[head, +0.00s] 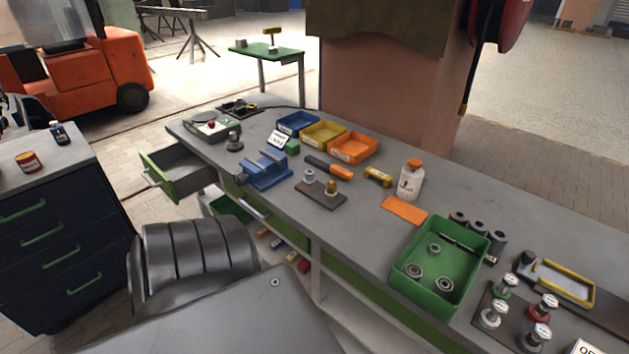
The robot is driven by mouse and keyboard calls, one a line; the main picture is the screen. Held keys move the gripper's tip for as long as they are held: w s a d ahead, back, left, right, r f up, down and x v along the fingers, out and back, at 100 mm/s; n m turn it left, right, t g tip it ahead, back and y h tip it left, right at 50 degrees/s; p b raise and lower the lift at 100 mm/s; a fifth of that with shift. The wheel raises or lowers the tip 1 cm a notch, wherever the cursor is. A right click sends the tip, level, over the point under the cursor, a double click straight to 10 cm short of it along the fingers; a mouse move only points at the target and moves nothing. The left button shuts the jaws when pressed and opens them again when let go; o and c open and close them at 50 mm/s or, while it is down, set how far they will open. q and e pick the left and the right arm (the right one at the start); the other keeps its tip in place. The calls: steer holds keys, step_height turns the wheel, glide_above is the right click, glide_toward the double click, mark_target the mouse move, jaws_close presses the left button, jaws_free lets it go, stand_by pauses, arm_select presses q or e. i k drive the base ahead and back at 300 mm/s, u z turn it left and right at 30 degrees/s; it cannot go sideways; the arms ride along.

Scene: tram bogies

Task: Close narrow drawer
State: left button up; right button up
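An open drawer (160,180) with a green front and grey inside juts out from the far left end of the grey workbench (385,190). Its light handle (151,178) faces left toward the dark cabinet. The drawer looks empty, though part of its inside is hidden. Another handle (252,206) shows under the bench edge to the right of it. Neither of my grippers is in view.
A dark cabinet (60,245) with green handles stands left, with floor between it and the drawer. On the bench are a blue vise (266,170), small bins (322,134) and a green tray (408,285) with rings. My own grey body fills the bottom.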

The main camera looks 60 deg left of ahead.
mark_target(180, 172)
steer(key=u, duration=3.05)
steer(key=k, duration=0.5)
steer(key=u, duration=0.5)
steer(key=i, duration=1.8)
steer(key=z, duration=1.35)
steer(key=i, duration=0.5)
steer(key=z, duration=0.45)
